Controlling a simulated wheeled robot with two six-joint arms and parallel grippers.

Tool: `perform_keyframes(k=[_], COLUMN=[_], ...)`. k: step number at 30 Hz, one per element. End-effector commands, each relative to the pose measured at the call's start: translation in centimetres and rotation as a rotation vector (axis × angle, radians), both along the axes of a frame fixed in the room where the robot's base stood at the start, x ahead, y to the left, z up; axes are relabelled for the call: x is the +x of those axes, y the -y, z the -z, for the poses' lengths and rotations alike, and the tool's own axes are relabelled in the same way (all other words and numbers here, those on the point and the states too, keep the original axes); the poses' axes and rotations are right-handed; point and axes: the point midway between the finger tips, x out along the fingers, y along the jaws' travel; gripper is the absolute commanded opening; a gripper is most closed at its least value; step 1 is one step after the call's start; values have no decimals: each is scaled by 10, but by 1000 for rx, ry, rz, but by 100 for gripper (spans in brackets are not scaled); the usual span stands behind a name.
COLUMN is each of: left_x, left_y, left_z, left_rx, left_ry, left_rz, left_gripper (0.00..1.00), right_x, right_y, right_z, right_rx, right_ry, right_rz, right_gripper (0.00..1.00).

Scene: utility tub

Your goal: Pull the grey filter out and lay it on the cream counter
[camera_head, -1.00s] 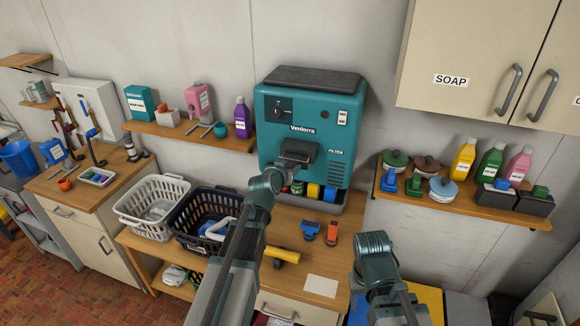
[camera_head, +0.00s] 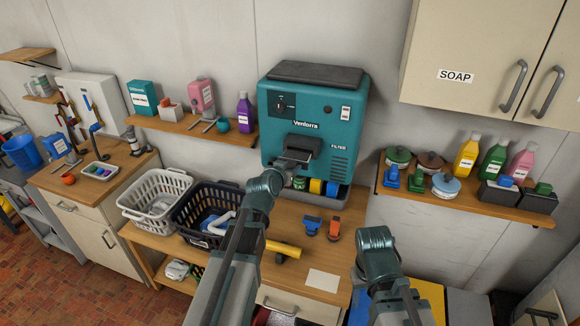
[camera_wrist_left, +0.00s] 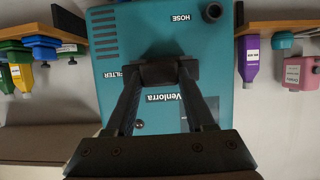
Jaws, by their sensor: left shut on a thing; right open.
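The grey filter (camera_head: 304,146) is a dark block on the front of the teal Venlorra machine (camera_head: 334,111), left of its FILTER label. My left gripper (camera_head: 288,163) is shut on it from the front. In the left wrist view both fingers of the left gripper (camera_wrist_left: 158,72) meet the dark filter block against the teal face. How far it sits in its slot cannot be told. The counter (camera_head: 301,220) below has a wooden top, with a cream rectangle (camera_head: 323,281) lying flat near its front. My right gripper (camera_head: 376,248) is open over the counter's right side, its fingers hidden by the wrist.
A yellow-handled tool (camera_head: 283,248), a blue brush (camera_head: 312,227) and an orange one (camera_head: 334,228) lie on the counter. A white basket (camera_head: 152,196) and a dark basket (camera_head: 200,208) stand left. Bottles and lidded pots crowd the right shelf (camera_head: 480,203).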

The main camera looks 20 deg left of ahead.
Motion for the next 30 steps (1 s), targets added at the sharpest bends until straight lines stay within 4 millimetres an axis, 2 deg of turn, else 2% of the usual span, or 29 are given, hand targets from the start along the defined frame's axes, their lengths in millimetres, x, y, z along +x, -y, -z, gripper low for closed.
perform_keyframes(k=[18,30], left_x=[-18,-19], left_y=[-1,-1], left_z=[0,1], left_rx=[-1,-1], left_ry=[0,1], left_rz=[0,0], left_gripper=[0,0], right_x=[0,0], right_y=[0,0], right_z=[0,1], right_rx=[0,0], right_ry=[0,0], right_rz=[0,0], right_gripper=[50,50])
